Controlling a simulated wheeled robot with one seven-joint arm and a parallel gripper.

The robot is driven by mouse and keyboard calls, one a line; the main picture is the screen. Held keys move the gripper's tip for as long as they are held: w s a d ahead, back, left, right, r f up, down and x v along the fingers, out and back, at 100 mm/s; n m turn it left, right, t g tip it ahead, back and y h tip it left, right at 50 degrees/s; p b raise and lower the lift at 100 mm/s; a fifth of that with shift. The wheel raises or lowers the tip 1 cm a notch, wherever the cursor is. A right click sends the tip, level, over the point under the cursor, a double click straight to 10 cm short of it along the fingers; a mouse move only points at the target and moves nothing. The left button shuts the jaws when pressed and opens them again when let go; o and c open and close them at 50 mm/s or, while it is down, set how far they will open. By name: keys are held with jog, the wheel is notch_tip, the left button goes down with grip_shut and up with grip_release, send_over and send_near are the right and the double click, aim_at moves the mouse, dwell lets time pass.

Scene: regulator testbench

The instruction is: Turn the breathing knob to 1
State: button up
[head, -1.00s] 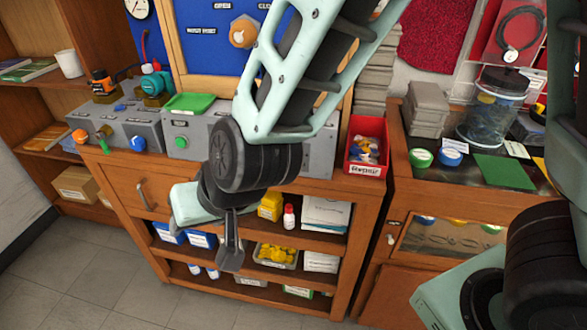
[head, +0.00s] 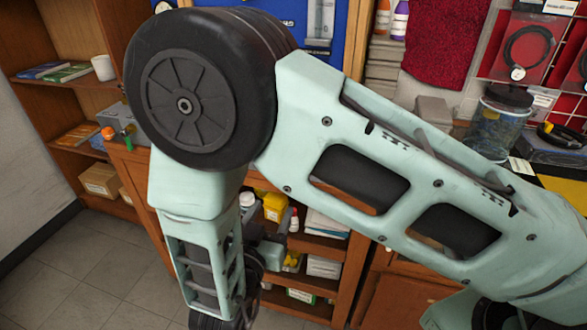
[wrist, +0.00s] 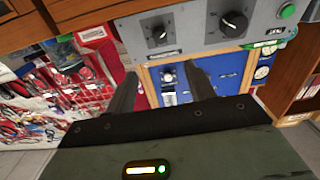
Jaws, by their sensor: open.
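The grey regulator test panel (wrist: 190,30) crosses the top of the wrist view, which shows the scene upside down. It carries two black knobs: a smaller one (wrist: 158,35) on the left and a larger one (wrist: 233,24) on the right. Their labels and settings are too small to read, so I cannot tell which is the breathing knob. My gripper (wrist: 161,70) is open and empty, its two dark fingers apart below the panel in the picture. Neither finger visibly touches a knob.
A green button (wrist: 288,11) sits at the panel's right end in the wrist view. A blue board (wrist: 228,70) and a red rack of hanging tools (wrist: 85,75) lie beyond. In the head view, shelves with a yellow container (head: 274,206) stand below the bench. Floor at lower left is clear.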

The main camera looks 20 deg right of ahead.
jog(key=p+x, duration=0.3)
jog(key=x, duration=1.3)
jog(key=shift+c, duration=0.3)
jog(key=c, duration=0.9)
